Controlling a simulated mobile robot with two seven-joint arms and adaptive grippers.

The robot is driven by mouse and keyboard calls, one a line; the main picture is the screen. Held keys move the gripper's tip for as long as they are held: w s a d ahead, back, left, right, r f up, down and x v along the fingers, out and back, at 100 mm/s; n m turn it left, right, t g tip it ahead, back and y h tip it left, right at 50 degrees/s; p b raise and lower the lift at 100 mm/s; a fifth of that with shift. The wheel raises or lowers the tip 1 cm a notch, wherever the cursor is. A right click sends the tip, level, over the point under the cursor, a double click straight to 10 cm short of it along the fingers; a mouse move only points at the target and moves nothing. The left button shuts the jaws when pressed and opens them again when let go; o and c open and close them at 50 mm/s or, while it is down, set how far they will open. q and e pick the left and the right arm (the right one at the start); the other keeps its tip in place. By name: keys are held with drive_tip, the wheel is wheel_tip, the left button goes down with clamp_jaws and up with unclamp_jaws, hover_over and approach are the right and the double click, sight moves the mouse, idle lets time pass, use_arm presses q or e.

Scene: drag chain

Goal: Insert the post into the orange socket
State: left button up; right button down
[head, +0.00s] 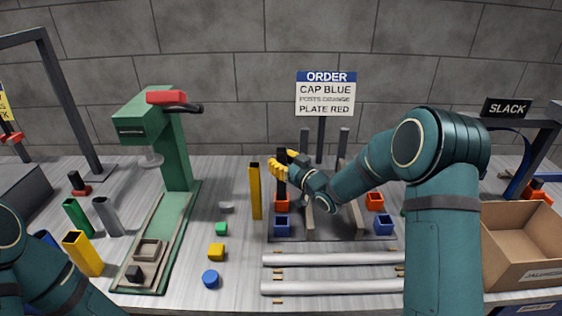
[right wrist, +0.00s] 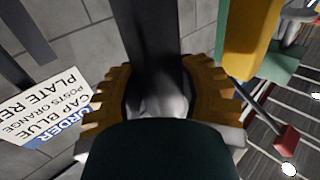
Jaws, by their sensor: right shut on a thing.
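My right gripper (head: 285,164) has yellow fingers and is shut on a dark upright post (head: 281,185). The right wrist view shows the dark post (right wrist: 155,45) between the two toothed yellow fingers (right wrist: 157,92). In the head view the post's lower end meets the left orange socket (head: 282,206) on the grey plate. I cannot tell whether it is inside the socket or just above it. A second orange socket (head: 374,201) sits at the right of the plate. My left arm shows at the lower left, but its gripper is out of view.
Blue sockets (head: 283,227) (head: 381,226) sit in front of the orange ones. A tall yellow post (head: 255,190) stands left of the plate. Silver rods (head: 330,288) lie in front. A green press (head: 175,150) stands left and a cardboard box (head: 520,235) right.

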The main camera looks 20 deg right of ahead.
drive_tip(key=shift+w+a+h, duration=0.1)
drive_tip(key=shift+h, duration=0.2)
idle(0.4)
drive_tip(key=shift+w+m+t+h, duration=0.15)
drive_tip(key=shift+m+t+h, duration=0.35)
drive_tip(key=shift+m+h, duration=0.35)
drive_tip(key=shift+w+m+h, duration=0.1)
drive_tip(key=shift+m+h, duration=0.35)
drive_tip(key=shift+h, duration=0.4)
drive_tip(key=shift+f, duration=1.95)
drive_tip(key=c, duration=0.6)
unclamp_jaws()
drive_tip(key=shift+o, duration=0.2)
